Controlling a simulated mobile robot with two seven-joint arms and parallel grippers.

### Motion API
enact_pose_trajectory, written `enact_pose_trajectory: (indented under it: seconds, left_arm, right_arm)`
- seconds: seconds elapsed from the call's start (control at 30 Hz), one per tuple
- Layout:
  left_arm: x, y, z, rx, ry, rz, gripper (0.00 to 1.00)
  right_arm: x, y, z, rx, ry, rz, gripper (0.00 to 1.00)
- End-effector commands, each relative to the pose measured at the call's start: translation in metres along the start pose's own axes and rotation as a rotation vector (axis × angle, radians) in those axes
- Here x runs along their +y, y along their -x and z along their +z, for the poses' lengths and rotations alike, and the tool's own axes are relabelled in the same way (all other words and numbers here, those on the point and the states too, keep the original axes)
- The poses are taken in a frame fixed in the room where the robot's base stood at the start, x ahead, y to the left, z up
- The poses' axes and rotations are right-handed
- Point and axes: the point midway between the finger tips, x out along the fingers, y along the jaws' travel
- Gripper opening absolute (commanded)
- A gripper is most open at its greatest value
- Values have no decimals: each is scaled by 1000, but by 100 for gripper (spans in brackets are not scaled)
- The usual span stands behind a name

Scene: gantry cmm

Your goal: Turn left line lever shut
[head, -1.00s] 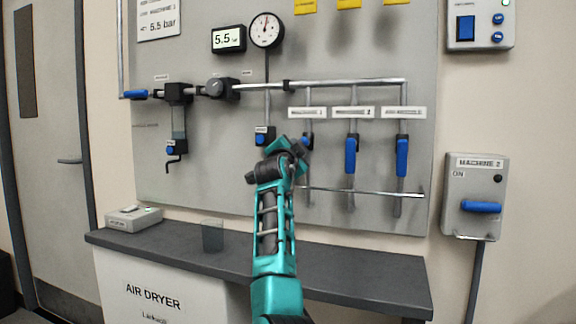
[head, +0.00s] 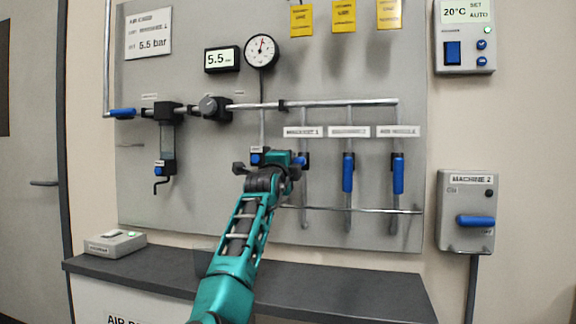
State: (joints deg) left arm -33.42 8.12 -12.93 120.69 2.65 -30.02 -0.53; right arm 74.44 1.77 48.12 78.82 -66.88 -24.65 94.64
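The left line lever hangs on the leftmost of three drop pipes, under a white label (head: 303,132). Only a small blue part of the lever (head: 304,160) shows beside my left gripper (head: 290,160); which way its handle points is hidden. My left arm rises from the bottom, and its gripper is at this lever, seen from behind. Its fingertips are hidden, so I cannot tell whether it is open or touching. The middle lever (head: 348,172) and right lever (head: 398,175) hang down along their pipes. My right gripper is not in view.
A horizontal rod (head: 350,210) crosses the pipes below the levers. A dark shelf (head: 330,285) runs under the panel, with a grey box (head: 115,242) at its left. A switch box with a blue handle (head: 476,221) is on the right wall. A gauge (head: 261,51) sits above.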

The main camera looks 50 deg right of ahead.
Motion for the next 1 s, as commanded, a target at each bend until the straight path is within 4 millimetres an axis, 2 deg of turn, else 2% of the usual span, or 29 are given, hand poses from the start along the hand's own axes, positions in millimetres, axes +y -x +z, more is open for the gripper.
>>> enact_pose_trajectory:
  seconds: [0.47, 0.5, 0.73, 1.0]
  left_arm:
    - [-1, 0, 1, 0, -3, -2, 43]
    - [-2, 0, 1, -1, -3, -2, 43]
    - [-2, 0, 1, -2, -3, -3, 43]
    - [-2, 0, 1, -3, -3, -4, 43]
  right_arm:
    - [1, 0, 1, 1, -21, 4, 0]
    - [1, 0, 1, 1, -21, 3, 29]
    - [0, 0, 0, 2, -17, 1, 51]
    - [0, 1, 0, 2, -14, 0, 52]
